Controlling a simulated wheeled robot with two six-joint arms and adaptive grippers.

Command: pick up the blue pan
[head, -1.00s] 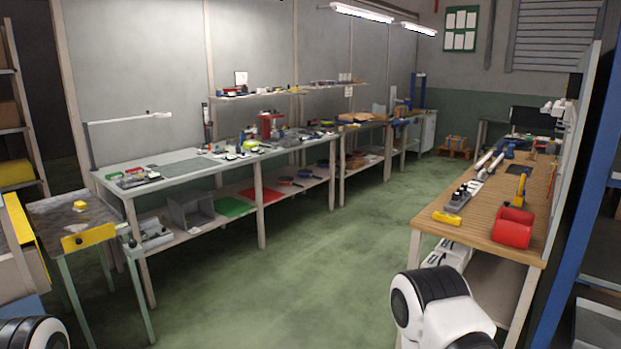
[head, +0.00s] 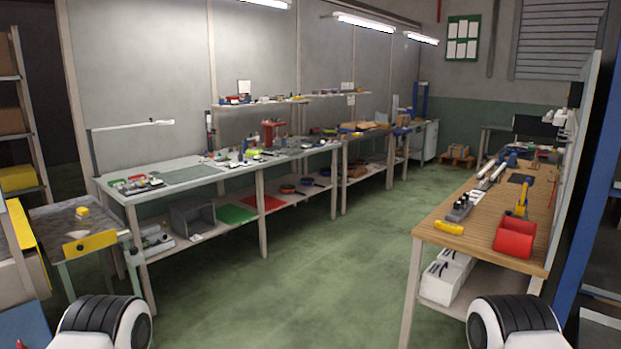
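I cannot make out a blue pan for certain. Small round bluish items (head: 306,182) lie on the lower shelf of the long left workbench, too small to tell what they are. Neither gripper is in view. Only white and black links of my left arm (head: 103,322) and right arm (head: 513,322) show at the bottom edge.
A long grey workbench (head: 190,172) with tools runs along the left wall. A wooden-topped bench (head: 470,226) with a red container (head: 515,234) and a yellow piece (head: 449,227) stands at right. A small table (head: 70,215) is at near left. The green floor between is clear.

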